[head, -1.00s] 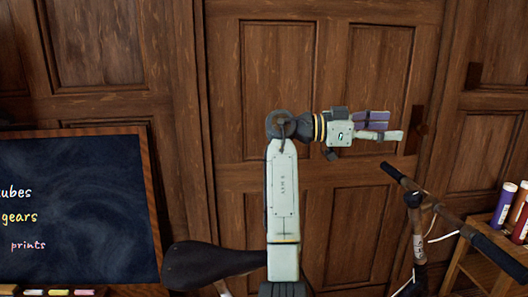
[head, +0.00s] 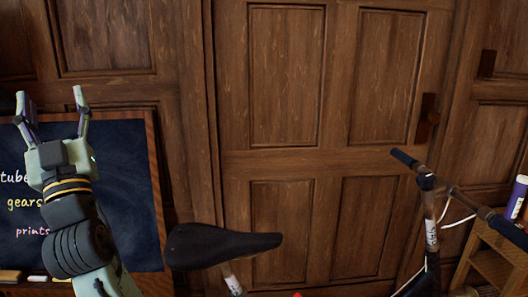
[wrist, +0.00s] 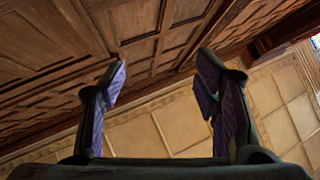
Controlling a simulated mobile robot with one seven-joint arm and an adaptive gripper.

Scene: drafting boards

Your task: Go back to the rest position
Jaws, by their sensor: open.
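My gripper (head: 53,112) is at the left of the head view, pointing up in the picture, in front of the chalkboard. Its two fingers are spread apart with nothing between them. In the wrist view my gripper (wrist: 158,85) also shows open, with purple pads on both fingers and a wide empty gap. Beyond the fingers that view shows wood panelling and a tan tiled floor (wrist: 190,128).
A chalkboard (head: 128,200) with writing stands at the left. A bicycle with a black saddle (head: 222,246) and handlebar (head: 455,193) stands before a panelled wooden door (head: 285,80). A wooden shelf (head: 492,268) holding a tube (head: 517,197) is at the right.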

